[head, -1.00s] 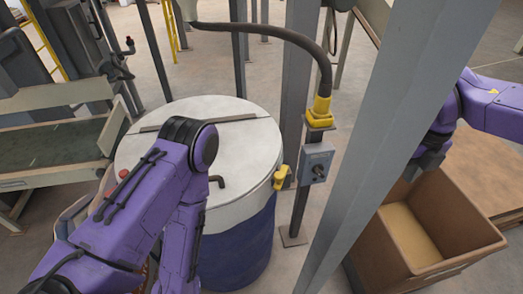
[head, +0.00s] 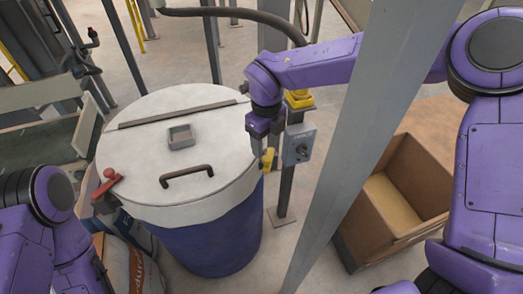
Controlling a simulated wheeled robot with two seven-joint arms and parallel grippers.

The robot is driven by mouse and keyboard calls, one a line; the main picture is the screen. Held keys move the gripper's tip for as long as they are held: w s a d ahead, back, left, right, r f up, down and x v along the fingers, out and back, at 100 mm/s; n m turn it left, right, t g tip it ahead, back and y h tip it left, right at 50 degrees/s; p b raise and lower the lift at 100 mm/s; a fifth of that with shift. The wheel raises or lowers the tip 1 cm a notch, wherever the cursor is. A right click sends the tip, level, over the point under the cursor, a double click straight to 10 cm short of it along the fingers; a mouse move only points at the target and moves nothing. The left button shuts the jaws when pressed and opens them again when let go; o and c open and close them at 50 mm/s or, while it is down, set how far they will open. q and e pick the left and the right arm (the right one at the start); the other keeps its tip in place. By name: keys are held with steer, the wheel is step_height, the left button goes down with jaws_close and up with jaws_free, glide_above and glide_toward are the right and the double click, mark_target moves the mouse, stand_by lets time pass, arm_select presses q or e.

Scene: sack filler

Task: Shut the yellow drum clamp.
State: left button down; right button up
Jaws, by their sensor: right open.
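The yellow drum clamp (head: 267,161) sits at the right rim of the drum, whose top is a white lid (head: 150,150) and whose body is blue (head: 215,235). My right gripper (head: 264,140) points down just above the clamp, very close to it. It is open; I cannot tell whether it touches the clamp, and its fingertips are partly hidden. Whether the clamp is open or shut is not clear. My left arm is at the lower left, and its gripper does not show.
A grey post (head: 375,130) stands in front of my right forearm. A grey switch box (head: 299,145) on a stand is just right of the clamp. A red-knobbed lever (head: 108,175) is at the drum's left rim. An open cardboard box (head: 410,185) stands at the right.

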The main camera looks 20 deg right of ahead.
mark_target(265, 157)
step_height(265, 157, down, 4)
steer(key=shift+w+f+p, duration=0.15)
steer(key=shift+p, duration=0.2)
steer(key=shift+a+f, duration=0.1)
steer(key=shift+f, duration=0.15)
jaws_close()
